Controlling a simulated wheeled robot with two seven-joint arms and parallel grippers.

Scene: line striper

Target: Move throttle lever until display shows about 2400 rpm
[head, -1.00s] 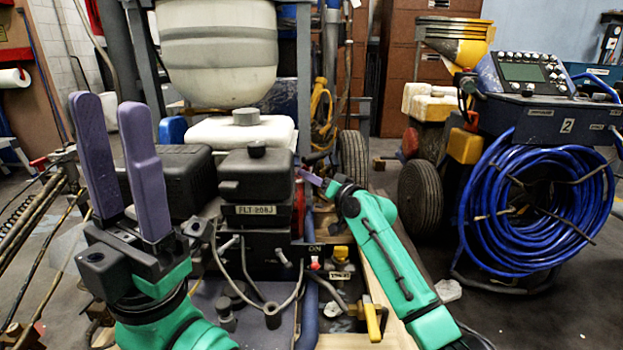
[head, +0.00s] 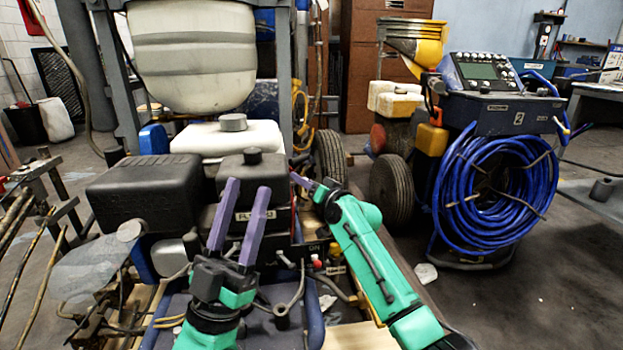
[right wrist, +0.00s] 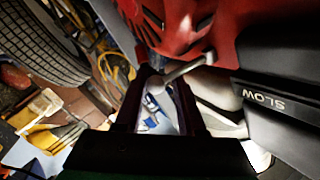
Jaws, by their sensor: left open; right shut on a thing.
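My right gripper (head: 303,182) reaches the red side of the engine in the head view. In the right wrist view my right gripper (right wrist: 172,88) is shut on the throttle lever (right wrist: 187,68), a thin grey rod with a rounded end, beside a red housing and a dark panel marked "SLOW" (right wrist: 264,99). My left gripper (head: 247,188) is open and empty, fingers upright in front of the engine's dark tank (head: 252,172).
A coiled blue hose (head: 495,185) hangs below the console. A black box (head: 145,195) and a white tank (head: 230,137) stand around the engine. Hoses and metal rods crowd the lower left.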

